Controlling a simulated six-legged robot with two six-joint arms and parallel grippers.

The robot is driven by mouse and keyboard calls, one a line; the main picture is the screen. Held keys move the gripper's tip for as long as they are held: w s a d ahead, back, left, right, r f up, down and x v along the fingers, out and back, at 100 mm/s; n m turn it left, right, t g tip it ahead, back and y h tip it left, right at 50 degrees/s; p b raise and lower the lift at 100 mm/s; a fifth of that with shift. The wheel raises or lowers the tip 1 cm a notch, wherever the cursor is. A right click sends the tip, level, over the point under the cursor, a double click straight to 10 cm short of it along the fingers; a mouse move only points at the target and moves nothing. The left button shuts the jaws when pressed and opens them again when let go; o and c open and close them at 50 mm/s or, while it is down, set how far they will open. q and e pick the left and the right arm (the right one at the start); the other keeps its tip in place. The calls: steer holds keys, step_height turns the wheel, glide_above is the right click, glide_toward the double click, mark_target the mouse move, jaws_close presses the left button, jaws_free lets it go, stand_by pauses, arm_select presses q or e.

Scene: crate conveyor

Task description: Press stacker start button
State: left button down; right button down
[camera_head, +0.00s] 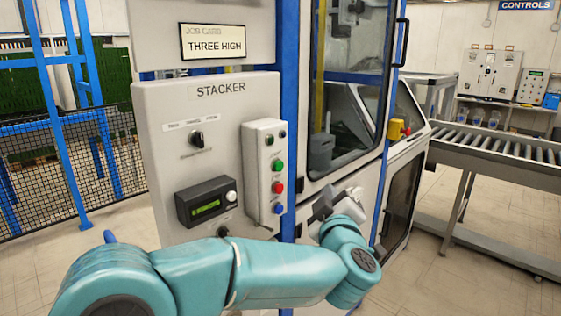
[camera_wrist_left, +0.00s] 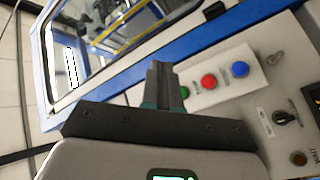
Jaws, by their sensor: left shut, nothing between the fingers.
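The stacker panel (camera_head: 225,110) stands at centre left in the head view. On it is a pale button box (camera_head: 259,155) with a green button (camera_head: 278,165), a red button (camera_head: 278,187) and a blue button (camera_head: 277,208). Their labels are too small to read. My left gripper (camera_head: 320,204) is shut and empty, to the right of and lower than the green button. In the left wrist view the shut fingers (camera_wrist_left: 163,72) stand beside the green button (camera_wrist_left: 184,92), partly overlapping the box; contact cannot be told. The red button (camera_wrist_left: 208,82) and blue button (camera_wrist_left: 240,69) are clear. My right gripper is out of view.
A selector knob (camera_head: 197,138) and a small display unit (camera_head: 206,202) sit left of the button box. A glazed machine door (camera_head: 348,90) is to the right, with a yellow-and-red switch (camera_head: 399,130). A roller conveyor (camera_head: 500,150) is at the far right.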

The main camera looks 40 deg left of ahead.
mark_target(280, 166)
arm_select(q)
steer(key=shift+s+a+r+n+y, duration=0.2)
steer(key=shift+s+r+n, duration=0.05)
steer(key=shift+r, duration=0.3)
steer(key=shift+s+a+r+n+y, duration=0.15)
steer(key=shift+s+r+n+y, duration=0.1)
steer(key=shift+r, duration=0.25)
steer(key=a, duration=0.8)
steer(key=shift+w+a+b, duration=0.35)
steer(key=shift+w+a, duration=0.05)
stand_by(1.2)
steer(key=shift+a, duration=0.4)
